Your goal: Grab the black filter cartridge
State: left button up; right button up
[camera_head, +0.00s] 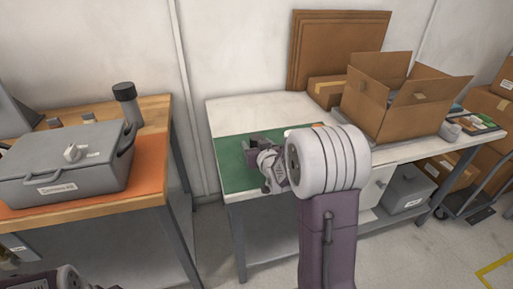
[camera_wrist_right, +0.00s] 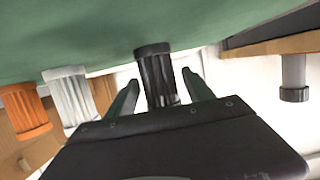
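In the right wrist view the black filter cartridge (camera_wrist_right: 155,72) stands on the green mat (camera_wrist_right: 120,30), which appears upside down at the top. My right gripper (camera_wrist_right: 160,85) is open, one finger on each side of the cartridge, with visible gaps. A white cartridge (camera_wrist_right: 70,95) and an orange cartridge (camera_wrist_right: 24,110) stand to the left in that view. In the head view my right gripper (camera_head: 254,154) is low over the green mat (camera_head: 229,172), and my arm hides the black cartridge. My left gripper is not in view; only part of that arm shows at lower left.
An open cardboard box (camera_head: 400,105) stands at the right of the white workbench (camera_head: 240,108). On the left, a wooden table with an orange mat (camera_head: 150,165) holds a grey case (camera_head: 65,165) and a dark-capped cylinder (camera_head: 128,105). A gap separates the tables.

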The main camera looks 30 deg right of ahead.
aim_at(257, 136)
grip_shut()
notch_tip(257, 136, up, 4)
jog(key=shift+r+p, duration=0.25)
jog(key=shift+p, duration=0.8)
jog(key=w+d+r+p, duration=0.2)
jog(key=d+r+p, duration=0.3)
jog(key=d, duration=0.6)
jog(key=shift+d+r, duration=0.3)
jog(key=shift+r, duration=0.45)
